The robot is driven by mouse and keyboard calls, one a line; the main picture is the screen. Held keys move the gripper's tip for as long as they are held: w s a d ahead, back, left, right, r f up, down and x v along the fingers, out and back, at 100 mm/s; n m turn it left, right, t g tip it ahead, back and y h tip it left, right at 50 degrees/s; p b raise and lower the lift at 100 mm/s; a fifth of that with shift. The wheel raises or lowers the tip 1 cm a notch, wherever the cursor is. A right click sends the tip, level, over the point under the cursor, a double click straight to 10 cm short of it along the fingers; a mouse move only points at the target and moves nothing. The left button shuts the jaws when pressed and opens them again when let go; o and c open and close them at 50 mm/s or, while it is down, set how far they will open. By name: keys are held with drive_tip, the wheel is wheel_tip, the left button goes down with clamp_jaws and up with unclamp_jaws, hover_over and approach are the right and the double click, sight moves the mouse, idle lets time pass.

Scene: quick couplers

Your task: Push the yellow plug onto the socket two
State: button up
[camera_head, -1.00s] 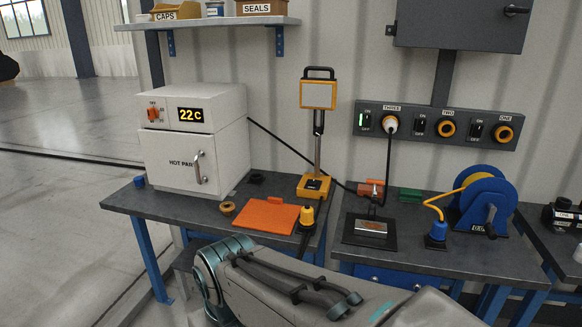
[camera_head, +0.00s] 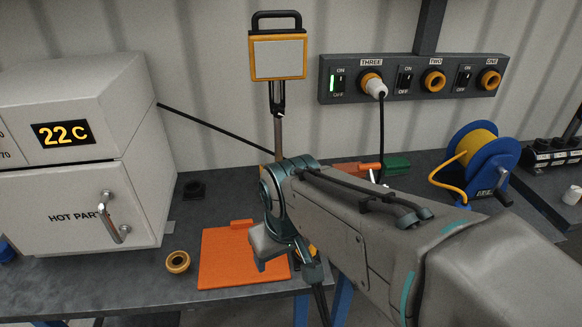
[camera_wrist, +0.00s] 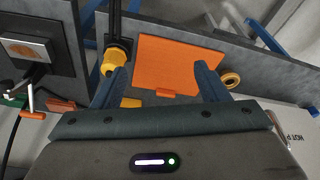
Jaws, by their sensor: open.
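Socket two (camera_head: 433,80) is an empty yellow-ringed socket on the grey wall panel, with its switch on its left. The yellow plug (camera_wrist: 113,59) stands on the left bench with a dark cable, beside the orange mat. In the head view my arm hides most of it. My gripper (camera_wrist: 162,67) is open and empty above the bench. In the wrist view the plug lies at the left finger's tip, not centred between the fingers; I cannot tell whether they touch. My gripper also shows in the head view (camera_head: 287,264), over the mat's right edge.
The orange mat (camera_head: 230,262) and a brass ring (camera_head: 178,262) lie on the bench. The hot-part box (camera_head: 80,150) stands left, the yellow-framed stand (camera_head: 278,60) behind. A white plug (camera_head: 376,88) fills socket three. The blue reel (camera_head: 480,155) stands right.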

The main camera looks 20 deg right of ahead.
drive_tip(key=w+d+f+n+g+p, duration=0.4)
drive_tip(key=w+d+n, duration=0.8)
drive_tip(key=n, duration=1.1)
drive_tip(key=shift+t, duration=0.6)
drive_tip(key=f, duration=1.2)
drive_tip(key=shift+a+f, duration=0.2)
drive_tip(key=shift+f, duration=0.05)
drive_tip(key=shift+r, duration=0.1)
drive_tip(key=c, duration=1.2)
